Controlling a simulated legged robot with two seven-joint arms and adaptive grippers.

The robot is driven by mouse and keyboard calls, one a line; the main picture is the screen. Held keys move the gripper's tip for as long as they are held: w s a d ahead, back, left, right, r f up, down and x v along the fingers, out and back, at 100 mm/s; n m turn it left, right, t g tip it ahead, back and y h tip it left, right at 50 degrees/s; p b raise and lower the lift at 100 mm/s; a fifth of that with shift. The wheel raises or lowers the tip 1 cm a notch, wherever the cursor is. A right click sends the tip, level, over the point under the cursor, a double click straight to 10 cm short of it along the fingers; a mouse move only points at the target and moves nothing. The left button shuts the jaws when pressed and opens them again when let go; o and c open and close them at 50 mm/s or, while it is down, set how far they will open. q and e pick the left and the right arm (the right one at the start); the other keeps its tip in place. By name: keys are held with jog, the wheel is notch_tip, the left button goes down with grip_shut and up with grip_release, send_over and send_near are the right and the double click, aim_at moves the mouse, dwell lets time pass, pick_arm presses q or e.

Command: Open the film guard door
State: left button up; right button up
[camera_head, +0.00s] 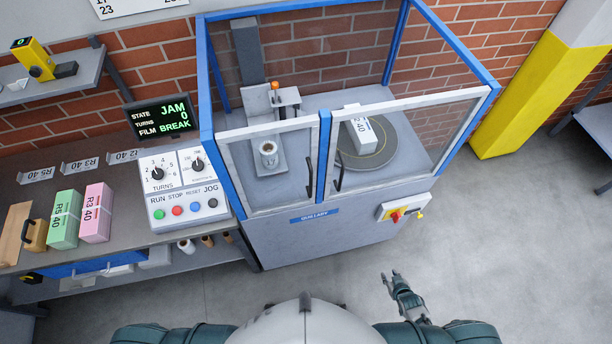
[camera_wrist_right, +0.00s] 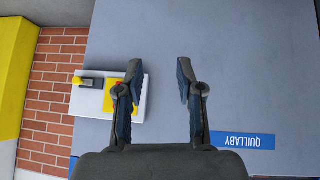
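The film guard is a blue-framed enclosure with two clear, pale-framed doors at its front. The left door (camera_head: 268,205) and the wider right door (camera_head: 408,101) look shut, meeting at a blue middle post. A dark handle (camera_head: 309,178) is on the left door and another dark handle (camera_head: 338,173) is on the right door, both near the post. My right gripper (camera_head: 392,280) is low in front of the machine, clear of both doors. In the right wrist view its fingers (camera_wrist_right: 155,82) are apart and empty, facing the grey front panel. My left gripper is not in view.
A white bundle (camera_head: 362,132) sits on the round turntable (camera_head: 382,156) inside. A switch box (camera_head: 398,207) juts from the front at right. A control box (camera_head: 178,182) and a screen reading JAM, FILM BREAK (camera_head: 161,117) stand at left. The floor (camera_head: 490,235) at right is clear.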

aim_at(311, 177)
jog(key=w+a+r+n+t+y, duration=0.15)
jog(key=w+r, duration=0.25)
jog(key=r, duration=0.5)
jog(key=w+a+r+n+t+y, duration=0.1)
jog(key=w+a+r+t+y, duration=0.2)
jog(key=r, duration=0.6)
jog(key=w+a+r+n+t+y, duration=0.1)
jog(key=w+a+r, duration=0.3)
jog(key=r, duration=0.5)
jog(key=s+a+r+n+y, duration=0.1)
jog(key=s+a+r+y, duration=0.1)
jog(key=a+r, duration=0.35)
jog(key=s+a+r+n+g+y, duration=0.1)
jog(key=s+a+r+y, duration=0.15)
jog(key=r, duration=0.55)
jog(key=s+a+r+n+y, duration=0.1)
jog(key=a+r+y, duration=0.2)
jog(key=r, duration=0.4)
jog(key=x, duration=0.5)
jog(key=p+x, duration=0.1)
jog(key=x, duration=0.5)
jog(key=p+x, duration=0.1)
jog(key=x, duration=0.5)
jog(key=shift+w+f, duration=0.2)
jog(key=shift+f, duration=0.2)
jog(key=shift+d, duration=0.15)
jog(key=shift+c, duration=0.5)
jog(key=shift+d, duration=0.1)
grip_shut()
